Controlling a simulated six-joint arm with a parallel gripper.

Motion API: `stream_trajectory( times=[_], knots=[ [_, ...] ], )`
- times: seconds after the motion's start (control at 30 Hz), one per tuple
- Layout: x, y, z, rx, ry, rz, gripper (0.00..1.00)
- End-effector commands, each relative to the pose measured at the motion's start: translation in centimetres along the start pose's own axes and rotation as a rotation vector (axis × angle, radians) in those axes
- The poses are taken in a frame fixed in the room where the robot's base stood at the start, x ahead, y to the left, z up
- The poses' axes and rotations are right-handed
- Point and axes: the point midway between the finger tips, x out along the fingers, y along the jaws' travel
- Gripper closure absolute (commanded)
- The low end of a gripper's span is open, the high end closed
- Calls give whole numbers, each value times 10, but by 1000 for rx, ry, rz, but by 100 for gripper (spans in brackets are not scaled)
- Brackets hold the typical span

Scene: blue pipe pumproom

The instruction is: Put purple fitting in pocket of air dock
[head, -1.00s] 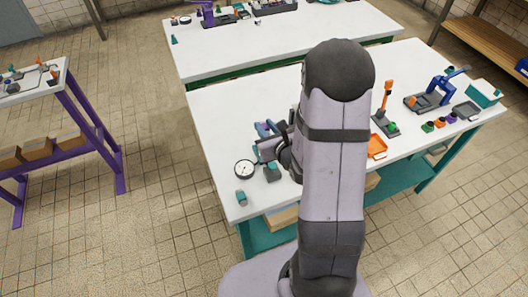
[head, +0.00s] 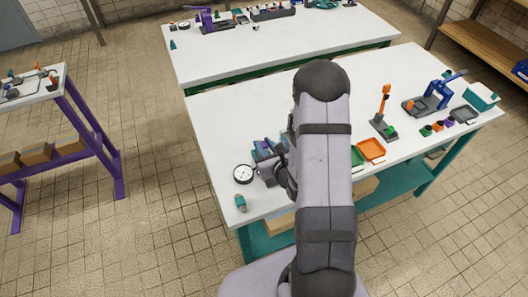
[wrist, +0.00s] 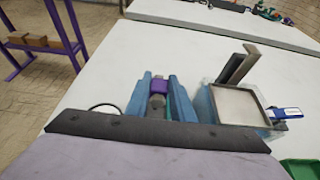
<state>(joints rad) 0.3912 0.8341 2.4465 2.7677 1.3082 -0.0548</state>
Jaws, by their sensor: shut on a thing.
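The purple fitting (wrist: 158,87) sits between the two blue fingers of my gripper (wrist: 157,96) in the wrist view, with a grey part below it. My gripper is shut on it. To the right stands a grey square-framed unit (wrist: 238,104) with a dark upright plate behind it and a blue-and-white tag at its side; it looks like the air dock. The fitting is left of this frame, apart from it in the picture; its height cannot be told. In the head view, my gripper (head: 270,168) is over the near left of the table, and the fitting cannot be made out.
A round gauge (head: 243,173) lies just left of my gripper, with a teal part (head: 240,203) near the table corner. Green (head: 357,157) and orange (head: 371,149) trays, an orange post stand (head: 384,116) and a blue press (head: 431,97) stand right. The table's back left is clear.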

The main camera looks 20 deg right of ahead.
Motion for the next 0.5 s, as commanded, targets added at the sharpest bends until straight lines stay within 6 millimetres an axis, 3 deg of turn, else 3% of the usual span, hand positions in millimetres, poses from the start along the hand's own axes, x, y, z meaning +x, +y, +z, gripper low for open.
stream_trajectory(
  times=[0.5],
  knots=[
    [14, 0, -34, 0, 0, -1, 100]
  ],
)
